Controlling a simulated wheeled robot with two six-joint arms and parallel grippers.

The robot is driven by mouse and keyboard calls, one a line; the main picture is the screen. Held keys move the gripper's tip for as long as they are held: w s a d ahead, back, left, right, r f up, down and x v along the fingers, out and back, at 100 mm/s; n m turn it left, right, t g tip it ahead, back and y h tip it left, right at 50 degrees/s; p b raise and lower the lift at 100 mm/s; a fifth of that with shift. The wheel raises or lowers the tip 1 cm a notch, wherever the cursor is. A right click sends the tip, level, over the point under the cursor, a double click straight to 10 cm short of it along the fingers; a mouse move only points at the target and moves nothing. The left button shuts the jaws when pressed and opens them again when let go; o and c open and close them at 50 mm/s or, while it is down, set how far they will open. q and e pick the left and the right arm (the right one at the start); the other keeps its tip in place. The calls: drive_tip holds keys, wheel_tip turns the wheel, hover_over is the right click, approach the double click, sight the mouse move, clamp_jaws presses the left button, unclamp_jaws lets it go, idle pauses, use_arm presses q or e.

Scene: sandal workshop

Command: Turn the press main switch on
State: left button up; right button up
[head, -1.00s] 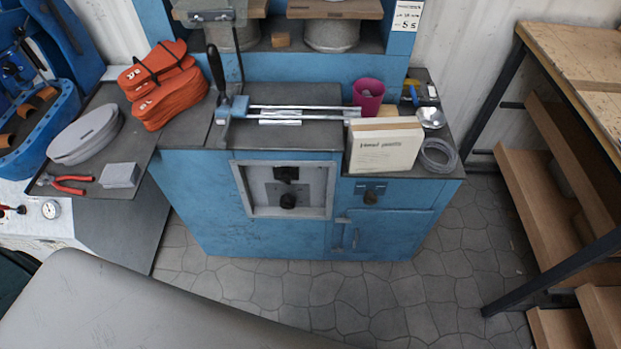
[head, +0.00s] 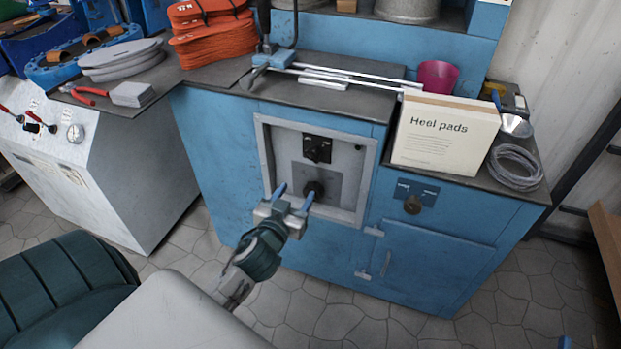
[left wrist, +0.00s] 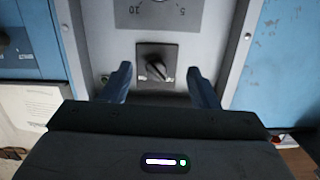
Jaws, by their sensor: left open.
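The press main switch (head: 317,148) is a black rotary knob on a square black plate, high in the grey panel (head: 355,155) on the blue press front. It also shows in the left wrist view (left wrist: 154,70), upside down, between and beyond the fingertips; its light pointer mark looks slanted. A second black knob (head: 313,190) on a dial sits below it; the dial's numbers show at the top of the wrist view. My left gripper (head: 294,193) is open and empty in front of the panel, with no contact visible. A blue tip at the bottom right may be my right gripper.
A Heel pads box (head: 445,135), pink cup (head: 437,75) and wire coil (head: 515,167) stand on the press top.

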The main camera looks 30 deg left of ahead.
sight(311, 157)
use_arm(q)
wheel_tip(311, 157, up, 4)
drive_tip(key=t, duration=0.1)
drive_tip(key=x, duration=0.9)
drive_tip(key=shift+w, duration=0.35)
use_arm(e)
drive_tip(key=r, duration=0.1)
drive_tip(key=s+r, duration=0.1)
drive_tip(key=s, duration=0.1)
drive_tip(key=shift+a+r, duration=0.25)
drive_tip(key=shift+r, duration=0.15)
use_arm(q)
drive_tip(key=c, duration=0.9)
